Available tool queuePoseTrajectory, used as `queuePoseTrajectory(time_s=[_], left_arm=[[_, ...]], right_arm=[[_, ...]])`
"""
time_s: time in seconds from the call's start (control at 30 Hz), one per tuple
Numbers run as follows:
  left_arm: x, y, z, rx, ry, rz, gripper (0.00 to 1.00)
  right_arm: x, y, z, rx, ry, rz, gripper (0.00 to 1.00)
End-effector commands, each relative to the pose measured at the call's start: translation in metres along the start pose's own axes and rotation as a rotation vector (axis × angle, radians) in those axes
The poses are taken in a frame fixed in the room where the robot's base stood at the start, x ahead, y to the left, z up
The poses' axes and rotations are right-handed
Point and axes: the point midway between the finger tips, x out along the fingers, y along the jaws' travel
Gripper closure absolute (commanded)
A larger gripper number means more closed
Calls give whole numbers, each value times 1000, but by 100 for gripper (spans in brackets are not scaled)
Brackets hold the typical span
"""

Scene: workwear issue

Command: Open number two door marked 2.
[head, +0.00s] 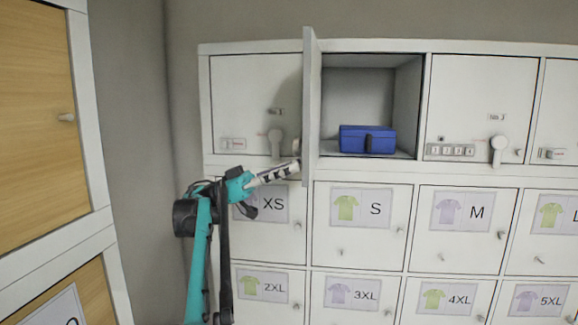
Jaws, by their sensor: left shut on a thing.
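The second door (312,100) of the top locker row stands swung far out and shows almost edge-on. Its number is not readable from here. Its compartment (362,88) is open, and a blue box (355,138) with a dark clasp sits inside on the floor. My left gripper (294,166) reaches in from the lower left and is shut at the door's outer face, by the round handle (297,147). The exact grip on the handle is partly hidden. My right gripper is not in view.
The neighbouring top doors (232,95) and (487,95) are shut, with lever handles and small lock panels. Below are shut doors with shirt labels (362,207) from XS to 5XL. A wooden cabinet (35,110) stands at the left.

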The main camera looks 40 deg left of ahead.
Motion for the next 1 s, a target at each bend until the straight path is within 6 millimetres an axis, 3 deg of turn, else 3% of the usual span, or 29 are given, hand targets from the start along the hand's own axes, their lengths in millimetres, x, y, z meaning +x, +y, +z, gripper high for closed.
queuePoseTrajectory(time_s=[0.5, 0.53, 0.6, 1.0], left_arm=[[0, -4, -4, -3, 8, 10, 100], [0, -4, -4, -3, 8, 10, 74], [0, -4, -4, -3, 7, 10, 60], [2, -4, -8, -4, 3, 11, 60]], right_arm=[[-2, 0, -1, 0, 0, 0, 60], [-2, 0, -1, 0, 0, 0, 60], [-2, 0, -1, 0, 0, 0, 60], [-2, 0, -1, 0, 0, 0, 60]])
